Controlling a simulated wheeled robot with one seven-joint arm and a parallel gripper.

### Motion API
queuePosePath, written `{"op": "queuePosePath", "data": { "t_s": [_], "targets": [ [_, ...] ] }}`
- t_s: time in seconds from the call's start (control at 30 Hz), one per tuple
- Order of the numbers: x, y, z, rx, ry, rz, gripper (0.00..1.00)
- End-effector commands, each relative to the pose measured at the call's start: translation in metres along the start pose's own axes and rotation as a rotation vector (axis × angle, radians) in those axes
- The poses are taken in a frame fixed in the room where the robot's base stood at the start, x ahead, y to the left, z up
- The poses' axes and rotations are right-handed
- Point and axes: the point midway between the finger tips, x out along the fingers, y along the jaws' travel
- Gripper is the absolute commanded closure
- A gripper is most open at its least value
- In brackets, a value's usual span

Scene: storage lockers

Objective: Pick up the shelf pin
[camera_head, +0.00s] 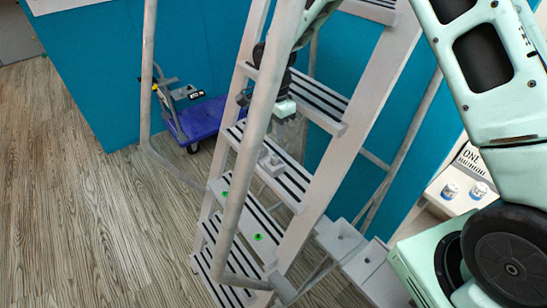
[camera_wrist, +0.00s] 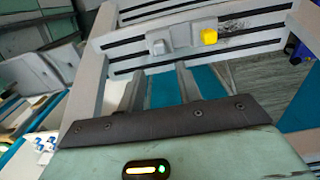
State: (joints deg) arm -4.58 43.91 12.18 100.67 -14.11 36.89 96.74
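The likely shelf pin is a small light-grey block-shaped piece (camera_wrist: 158,43) on a ladder step; I cannot be sure of its identity. In the head view a small grey piece (camera_head: 270,161) sits on a middle step, below my gripper (camera_head: 285,118). In the wrist view my gripper (camera_wrist: 160,74) has its two grey fingers apart, with nothing between them. The grey piece lies beyond the fingertips, roughly in line with the gap, and is not touched.
A grey step ladder (camera_head: 300,205) with slotted steps and rails stands around my arm. Two small green things (camera_head: 225,193) (camera_head: 258,237) lie on lower steps. A blue trolley (camera_head: 200,118) stands by the teal wall (camera_head: 95,70). White jars (camera_head: 450,190) are at right. Wooden floor at left is clear.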

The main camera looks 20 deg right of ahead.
Motion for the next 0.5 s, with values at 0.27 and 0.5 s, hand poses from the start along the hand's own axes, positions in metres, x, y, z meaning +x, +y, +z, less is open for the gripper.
{"op": "queuePosePath", "data": {
  "t_s": [0.27, 0.5],
  "targets": [
    [0.041, 0.001, -0.001, 0.001, -0.001, 0.001, 0.65],
    [0.075, 0.000, 0.000, 0.000, -0.001, 0.000, 0.65]
  ]
}}
